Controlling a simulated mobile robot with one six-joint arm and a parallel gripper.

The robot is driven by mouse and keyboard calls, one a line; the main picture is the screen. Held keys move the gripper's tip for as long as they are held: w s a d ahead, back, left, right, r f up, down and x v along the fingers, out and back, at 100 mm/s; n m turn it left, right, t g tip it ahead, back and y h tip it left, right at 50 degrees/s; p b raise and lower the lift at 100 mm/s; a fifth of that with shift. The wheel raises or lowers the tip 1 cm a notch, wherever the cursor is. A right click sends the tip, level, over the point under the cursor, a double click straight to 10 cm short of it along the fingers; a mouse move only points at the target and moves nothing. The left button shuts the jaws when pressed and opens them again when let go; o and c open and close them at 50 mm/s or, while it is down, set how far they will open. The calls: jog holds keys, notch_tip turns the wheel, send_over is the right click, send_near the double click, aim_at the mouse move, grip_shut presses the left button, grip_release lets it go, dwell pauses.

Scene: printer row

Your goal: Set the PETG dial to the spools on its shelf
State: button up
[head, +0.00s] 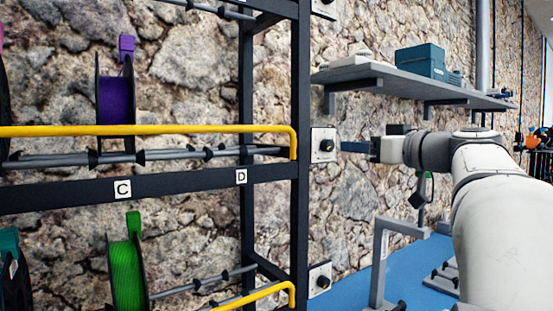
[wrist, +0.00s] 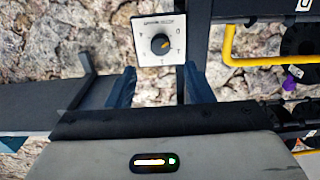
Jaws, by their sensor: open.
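In the wrist view, the dial's knob (wrist: 160,44) has an orange mark pointing right; the plate's lettering is too small to read. My gripper (wrist: 160,88) is open, its blue fingers apart and below the knob in the picture, with nothing between them. In the head view, my gripper (head: 352,147) is just right of the dial. A purple spool (head: 115,101) sits on that shelf; another is cut off at the left edge.
A green spool (head: 126,276) is on the lower shelf. A grey wall shelf (head: 385,75) with a teal box (head: 420,61) is above my arm. A yellow rail (wrist: 228,45) is right of the dial.

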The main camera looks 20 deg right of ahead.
aim_at(331, 145)
jog(key=p+x, duration=0.1)
jog(key=x, duration=0.6)
jog(key=shift+w+a, duration=0.1)
jog(key=shift+f, duration=0.1)
jog(key=c, duration=1)
